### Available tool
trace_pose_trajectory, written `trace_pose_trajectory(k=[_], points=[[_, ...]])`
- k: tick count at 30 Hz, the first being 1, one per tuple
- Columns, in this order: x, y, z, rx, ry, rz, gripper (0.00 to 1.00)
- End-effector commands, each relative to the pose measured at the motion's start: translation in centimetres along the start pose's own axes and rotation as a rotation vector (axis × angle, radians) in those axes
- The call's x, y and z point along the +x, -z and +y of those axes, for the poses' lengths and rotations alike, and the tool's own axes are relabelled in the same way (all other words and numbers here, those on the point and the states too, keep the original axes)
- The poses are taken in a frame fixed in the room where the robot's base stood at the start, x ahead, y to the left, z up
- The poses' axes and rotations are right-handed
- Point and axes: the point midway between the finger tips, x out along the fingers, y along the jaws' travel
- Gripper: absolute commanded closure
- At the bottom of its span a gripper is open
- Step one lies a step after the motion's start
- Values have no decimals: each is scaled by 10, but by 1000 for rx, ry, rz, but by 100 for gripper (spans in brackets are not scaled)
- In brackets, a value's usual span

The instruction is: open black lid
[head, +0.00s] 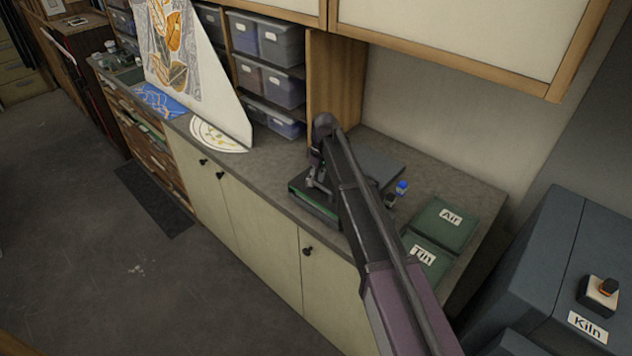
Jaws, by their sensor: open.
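A green strip (318,207) shows along the box's front left side. My arm crosses over the box and hides much of it, including part of the lid. My gripper (314,183) points down at the front left part of the box, close to it. It is open with nothing seen between the fingers. I cannot tell whether it touches the lid.
A small blue-topped item (402,186) stands right of the box. Green panels labelled Air (452,216) and Tin (437,258) lie on the counter. A dark kiln (530,270) stands at the right. Wall cabinets (450,35) overhang the counter. The floor (80,250) is mostly clear.

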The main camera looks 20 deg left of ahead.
Motion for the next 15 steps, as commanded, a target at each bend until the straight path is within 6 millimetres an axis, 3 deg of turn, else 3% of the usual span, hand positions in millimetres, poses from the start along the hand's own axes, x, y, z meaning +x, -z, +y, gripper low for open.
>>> trace_pose_trajectory(k=[9,14,15], points=[[0,0,0,0,0,0,52],[0,0,0,0,0,0,100],[0,0,0,1,0,0,100]])
